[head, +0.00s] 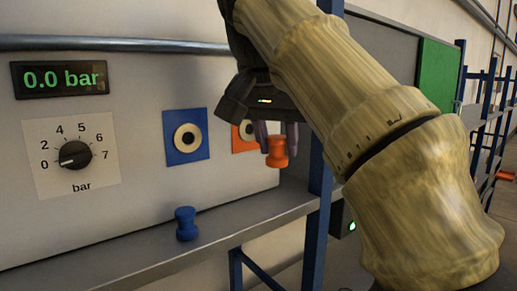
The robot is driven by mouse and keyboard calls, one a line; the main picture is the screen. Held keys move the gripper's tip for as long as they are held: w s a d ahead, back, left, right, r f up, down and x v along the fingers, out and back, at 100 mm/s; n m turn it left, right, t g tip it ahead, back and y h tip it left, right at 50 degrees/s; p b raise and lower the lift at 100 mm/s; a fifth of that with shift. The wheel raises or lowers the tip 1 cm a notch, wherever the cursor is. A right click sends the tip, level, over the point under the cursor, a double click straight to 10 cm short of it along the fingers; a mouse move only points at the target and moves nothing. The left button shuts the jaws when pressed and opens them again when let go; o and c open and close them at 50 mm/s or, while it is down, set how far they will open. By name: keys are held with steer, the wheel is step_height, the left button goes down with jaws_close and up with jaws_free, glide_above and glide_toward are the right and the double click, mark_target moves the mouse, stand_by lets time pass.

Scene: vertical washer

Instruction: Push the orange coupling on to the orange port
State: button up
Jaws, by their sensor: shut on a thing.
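The orange coupling (277,153) hangs in front of the panel, held by my gripper (276,132). My gripper is shut on it from above. The orange port (240,138) is a square orange plate with a round brass-coloured fitting on the panel. It lies just left of and behind the coupling, and its right part is hidden by my gripper and the coupling. A gap between coupling and port seems to show, but the exact distance cannot be told from this view.
A blue port (187,137) sits left of the orange one. A blue coupling (186,224) stands on the grey shelf (120,245). A dial (75,155) points to 0, under a display (60,79) reading 0.0 bar. A blue post (319,200) stands right of the coupling.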

steer(key=s+d+b, duration=0.3)
steer(key=s+d, duration=0.4)
steer(key=s, duration=0.3)
steer(key=shift+s+b, duration=0.3)
steer(key=shift+b, duration=0.05)
steer(key=shift+d, duration=0.1)
